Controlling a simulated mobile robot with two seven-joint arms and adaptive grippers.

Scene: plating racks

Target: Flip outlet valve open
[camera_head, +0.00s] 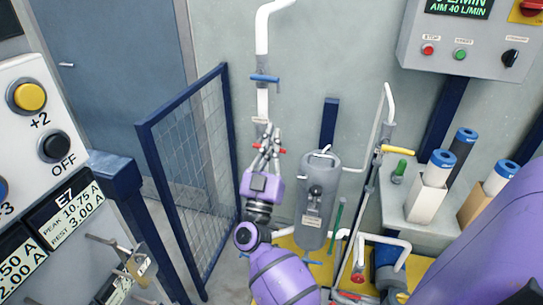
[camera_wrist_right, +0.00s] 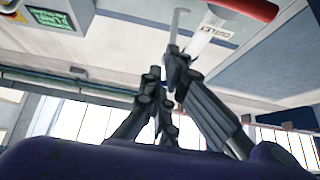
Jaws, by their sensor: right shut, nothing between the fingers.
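The outlet valve's red handle (camera_head: 283,151) shows in the head view on the white pipe by the wall, partly hidden behind my right gripper (camera_head: 266,136). It seems to lie crosswise to the pipe. In the right wrist view the red handle (camera_wrist_right: 252,8) is at the top edge, beside a white tag reading OUTLET (camera_wrist_right: 232,27). My right gripper (camera_wrist_right: 165,66) is shut and empty, its fingertips below and left of the handle in that view. I cannot tell whether they touch it. My left gripper is not in view.
A blue-handled valve (camera_head: 265,78) sits higher on the same pipe. A grey filter canister (camera_head: 318,190) stands just right of my arm. A blue mesh fence (camera_head: 190,170) stands left. A yellow-handled valve (camera_head: 397,149) and a control box (camera_head: 468,45) are at right.

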